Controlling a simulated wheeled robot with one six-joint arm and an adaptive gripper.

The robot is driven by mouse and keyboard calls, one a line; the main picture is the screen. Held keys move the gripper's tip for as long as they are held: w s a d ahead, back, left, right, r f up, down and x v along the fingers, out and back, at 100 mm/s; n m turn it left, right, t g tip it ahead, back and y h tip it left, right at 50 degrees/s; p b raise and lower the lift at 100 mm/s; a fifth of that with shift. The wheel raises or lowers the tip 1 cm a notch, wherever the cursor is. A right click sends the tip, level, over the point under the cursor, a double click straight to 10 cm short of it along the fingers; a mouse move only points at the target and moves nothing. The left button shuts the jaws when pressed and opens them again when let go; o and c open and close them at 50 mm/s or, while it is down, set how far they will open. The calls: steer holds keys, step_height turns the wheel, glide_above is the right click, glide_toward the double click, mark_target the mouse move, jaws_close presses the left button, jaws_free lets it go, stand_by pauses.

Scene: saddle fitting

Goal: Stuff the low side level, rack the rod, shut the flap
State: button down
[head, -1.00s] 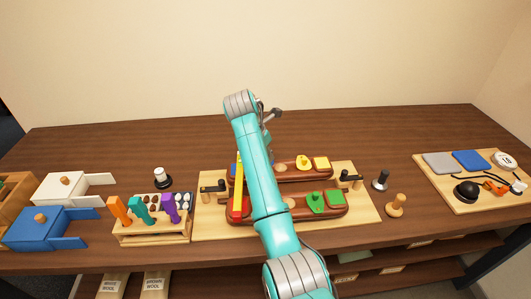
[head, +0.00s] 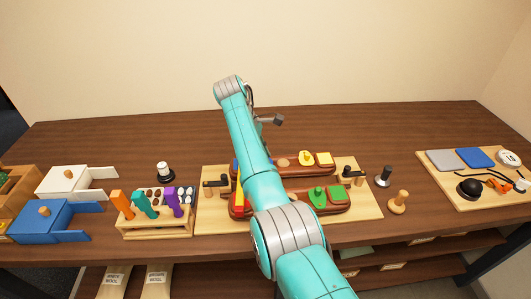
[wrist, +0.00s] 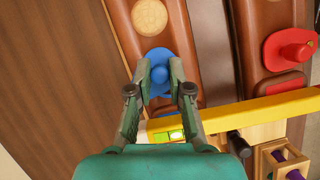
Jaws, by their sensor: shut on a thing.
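My gripper (wrist: 160,66) is shut on the knob of a blue flap (wrist: 158,54) in the wrist view. A yellow level (wrist: 270,108) with a green vial lies across the panels, just below the fingers. A red flap (wrist: 290,48) with a knob is on the other panel. In the head view my arm hides the gripper and part of the level (head: 240,190). Green (head: 317,195) and yellow (head: 306,157) flaps sit at the panels' right ends. Handled tools stand in a wooden rack (head: 155,226).
A white drawer box (head: 62,180) and a blue one (head: 38,220) stand at left. A black-and-white knobbed piece (head: 165,172) stands behind the rack. The back of the table is clear.

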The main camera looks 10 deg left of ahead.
steer(key=shift+s+a+m+g, duration=0.2)
steer(key=shift+m+g, duration=0.1)
steer(key=shift+m, duration=0.55)
steer(key=shift+s+a+m+g, duration=0.1)
steer(key=shift+a+m+g, duration=0.15)
steer(key=shift+m, duration=0.6)
steer(key=shift+a+m+g, duration=0.1)
steer(key=shift+m+g, duration=0.25)
steer(key=shift+m, duration=0.35)
steer(key=c, duration=1.1)
jaws_free()
